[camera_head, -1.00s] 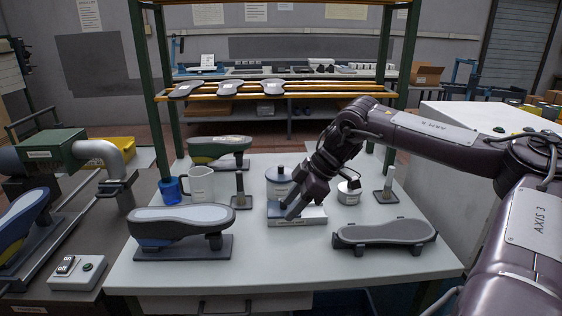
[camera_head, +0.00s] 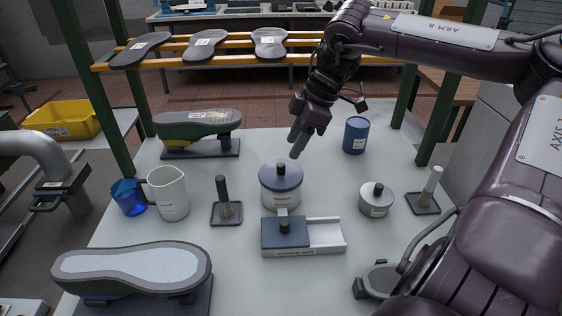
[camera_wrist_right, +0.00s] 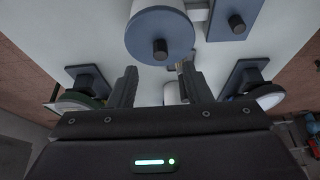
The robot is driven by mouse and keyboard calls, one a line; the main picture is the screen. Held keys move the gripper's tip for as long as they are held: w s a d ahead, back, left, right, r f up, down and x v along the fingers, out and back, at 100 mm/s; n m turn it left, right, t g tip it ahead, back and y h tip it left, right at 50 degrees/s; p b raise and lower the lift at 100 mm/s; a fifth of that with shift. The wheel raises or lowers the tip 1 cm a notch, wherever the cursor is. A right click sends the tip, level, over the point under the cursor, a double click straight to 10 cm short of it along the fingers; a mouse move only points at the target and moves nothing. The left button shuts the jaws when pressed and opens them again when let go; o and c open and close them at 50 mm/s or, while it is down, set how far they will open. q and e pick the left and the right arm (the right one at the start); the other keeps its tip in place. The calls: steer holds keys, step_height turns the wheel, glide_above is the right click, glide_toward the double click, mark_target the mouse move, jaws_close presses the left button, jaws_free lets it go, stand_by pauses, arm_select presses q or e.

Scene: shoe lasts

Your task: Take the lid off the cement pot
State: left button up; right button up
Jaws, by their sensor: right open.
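The likely cement pot (camera_head: 281,200) is a white round pot in the middle of the table, with a flat blue-grey lid (camera_head: 273,179) and a black knob. The lid sits on the pot. In the right wrist view the lid (camera_wrist_right: 155,25) shows at the top, its knob beyond the fingers. My right gripper (camera_head: 298,143) is above and behind the pot, apart from the lid. Its fingers (camera_wrist_right: 159,82) are spread with nothing held between them. My left gripper is not in view.
In front of the pot stands a white box (camera_head: 327,235) with a blue knobbed cover.

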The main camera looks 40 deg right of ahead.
mark_target(281, 164)
steer(key=shift+x, duration=0.95)
steer(key=shift+p+x, duration=0.4)
steer(key=shift+x, duration=1.85)
steer(key=shift+w+a+r, duration=0.1)
jaws_close()
